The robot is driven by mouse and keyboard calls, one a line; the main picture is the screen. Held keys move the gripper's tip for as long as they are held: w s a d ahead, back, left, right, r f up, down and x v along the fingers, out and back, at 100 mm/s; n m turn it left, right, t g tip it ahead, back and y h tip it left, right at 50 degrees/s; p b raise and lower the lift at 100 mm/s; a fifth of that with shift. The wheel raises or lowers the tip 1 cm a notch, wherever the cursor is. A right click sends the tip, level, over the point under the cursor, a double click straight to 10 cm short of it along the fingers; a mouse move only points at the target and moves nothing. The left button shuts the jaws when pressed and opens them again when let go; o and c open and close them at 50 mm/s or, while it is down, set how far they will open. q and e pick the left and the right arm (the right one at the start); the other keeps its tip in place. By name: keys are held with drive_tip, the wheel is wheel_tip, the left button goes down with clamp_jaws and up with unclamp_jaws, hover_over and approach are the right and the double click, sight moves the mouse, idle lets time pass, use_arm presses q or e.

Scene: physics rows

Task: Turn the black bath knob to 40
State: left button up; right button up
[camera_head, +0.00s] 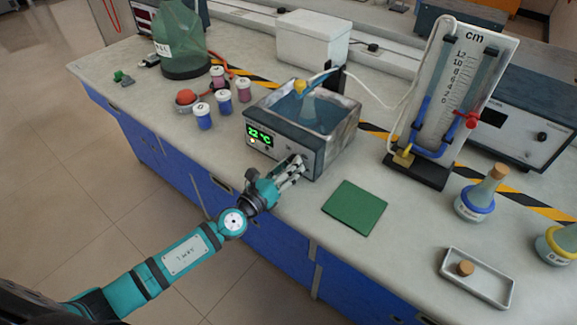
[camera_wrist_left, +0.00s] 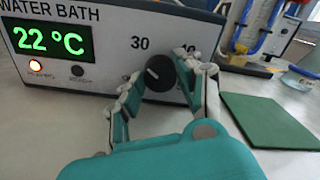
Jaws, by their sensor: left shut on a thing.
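The water bath (camera_head: 300,127) is a metal box with water inside and a front panel on the bench. The black knob (camera_wrist_left: 159,74) sits on the panel, with a white pointer line slanting to the upper left. A "30" mark shows at its upper left; the mark at upper right is partly covered by a finger. My left gripper (camera_head: 294,168) is at the panel, and in the left wrist view its fingers (camera_wrist_left: 160,85) are shut on the knob from both sides. My right gripper is not in view.
A green mat (camera_head: 355,208) lies right of the bath. Several small lidded jars (camera_head: 223,100) stand to its left. A manometer stand (camera_head: 445,100), a corked flask (camera_head: 480,195) and a white tray (camera_head: 477,278) are on the right. Bare bench lies around the mat.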

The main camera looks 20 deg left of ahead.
use_arm(q)
drive_tip(key=m, duration=0.4)
drive_tip(key=shift+m, duration=0.3)
drive_tip(key=m+p, duration=0.1)
drive_tip(key=m, duration=0.3)
drive_tip(key=shift+m, duration=0.3)
drive_tip(key=m+p, duration=0.1)
drive_tip(key=m, duration=0.4)
drive_tip(key=m+p, duration=0.1)
drive_tip(key=m, duration=0.3)
drive_tip(key=shift+f+m, duration=0.1)
drive_tip(key=shift+m, duration=0.2)
drive_tip(key=shift+p, duration=0.3)
